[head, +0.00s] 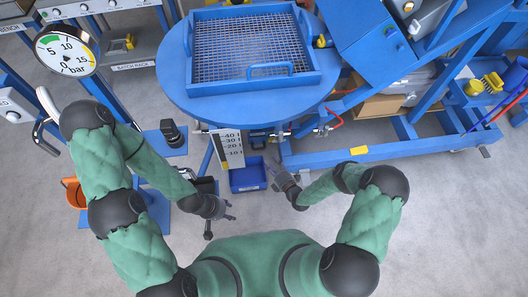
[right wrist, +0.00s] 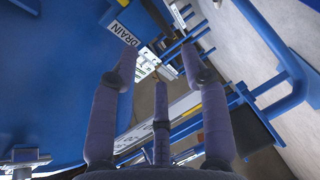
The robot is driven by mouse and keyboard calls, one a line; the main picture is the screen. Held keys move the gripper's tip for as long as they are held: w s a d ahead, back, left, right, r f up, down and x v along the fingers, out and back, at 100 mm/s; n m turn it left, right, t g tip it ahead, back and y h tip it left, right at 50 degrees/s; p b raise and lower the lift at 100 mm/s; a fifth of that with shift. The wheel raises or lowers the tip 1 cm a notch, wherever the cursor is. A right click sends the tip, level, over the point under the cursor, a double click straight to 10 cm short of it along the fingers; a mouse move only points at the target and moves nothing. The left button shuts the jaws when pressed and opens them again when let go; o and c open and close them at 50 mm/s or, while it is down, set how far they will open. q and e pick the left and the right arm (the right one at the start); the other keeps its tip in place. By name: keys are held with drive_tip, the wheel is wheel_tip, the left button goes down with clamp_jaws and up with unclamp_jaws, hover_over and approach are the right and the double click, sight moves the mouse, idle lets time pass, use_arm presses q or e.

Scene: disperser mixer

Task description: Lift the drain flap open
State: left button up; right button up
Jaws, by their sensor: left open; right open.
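In the right wrist view a white DRAIN label (right wrist: 121,33) sits on a blue surface at the upper left. I cannot pick out the drain flap itself with certainty. My right gripper (head: 277,172) is below the front edge of the round blue vessel (head: 185,90), close to the right of a small blue bin. In the right wrist view my right gripper (right wrist: 157,58) has its fingers spread and empty, one fingertip overlapping the view near the DRAIN label. My left gripper (head: 228,214) is open and empty, low to the left of the bin.
A mesh tray (head: 189,71) tops the vessel. A level scale (head: 231,148) hangs below its front, above the blue bin (head: 247,178). A pressure gauge (head: 67,52) and orange bucket (head: 74,193) are left. A blue frame (head: 385,151) stands right. Floor at lower right is clear.

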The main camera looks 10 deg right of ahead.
drive_tip(key=b+x, duration=0.3)
drive_tip(key=x, duration=0.7)
clamp_jaws()
